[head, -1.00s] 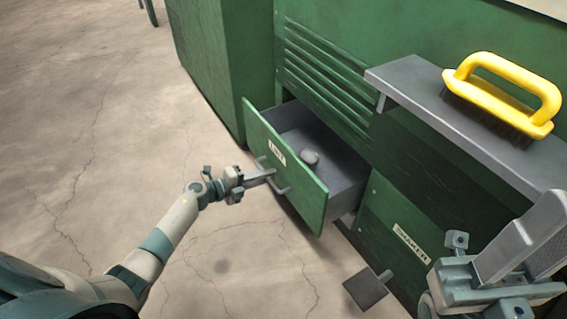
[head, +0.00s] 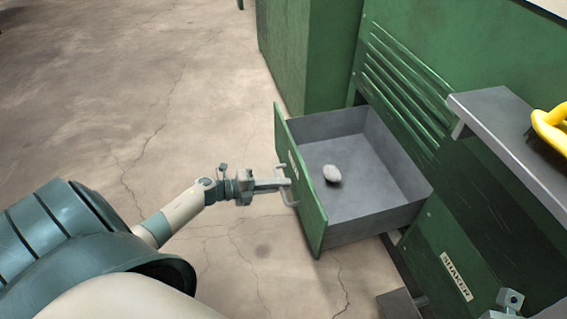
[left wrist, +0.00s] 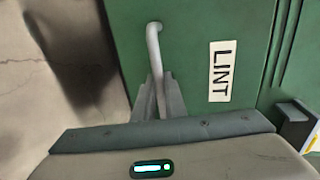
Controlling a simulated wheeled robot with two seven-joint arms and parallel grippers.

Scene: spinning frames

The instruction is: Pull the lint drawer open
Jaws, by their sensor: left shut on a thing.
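The lint drawer (head: 385,205) stands well out from the green machine, its grey inside in plain view. A small pale grey lump (head: 332,173) lies on its floor near the front panel. My left gripper (head: 284,184) is shut on the bar handle (head: 290,196) of the drawer's green front. In the left wrist view the fingers (left wrist: 160,98) are around the pale handle (left wrist: 153,45), beside the LINT label (left wrist: 222,70). Of my right arm only a small part shows at the lower right edge; its fingers are out of view.
A grey shelf (head: 500,125) with a yellow-handled brush (head: 553,130) juts out at the right. A panel labelled SHAKER (head: 456,276) is below it. A grey pedal-like plate (head: 400,305) sits low in front. The concrete floor left of the drawer is clear.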

